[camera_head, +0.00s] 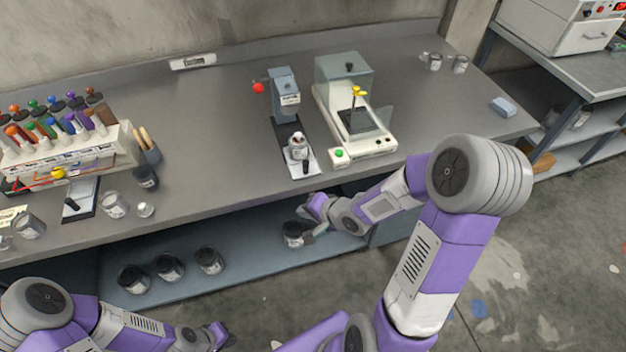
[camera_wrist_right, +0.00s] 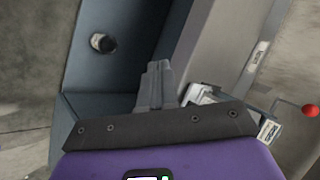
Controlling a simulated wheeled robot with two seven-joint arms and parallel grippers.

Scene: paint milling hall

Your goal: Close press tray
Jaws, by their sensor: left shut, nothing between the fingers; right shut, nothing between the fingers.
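The press (camera_head: 284,90) stands on the bench, a grey column with a red lever ball (camera_head: 258,87). Its tray (camera_head: 313,168) extends out in front, toward the bench's front edge, with a small jar (camera_head: 298,148) on it and a dark handle (camera_head: 306,168) at its near end. My right gripper (camera_head: 303,211) is shut and empty, just off the bench's front edge, below the tray in the picture and apart from it. In the right wrist view its fingers (camera_wrist_right: 157,75) are together. My left gripper (camera_head: 222,336) is shut and empty, low in front of the bench.
A glass-hooded balance (camera_head: 388,146) stands close right of the press. A pigment rack (camera_head: 75,150) and jars (camera_head: 114,205) are at left. Dark-lidded jars (camera_head: 170,267) stand on the lower shelf (camera_head: 245,268). Bench top is clear between rack and press.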

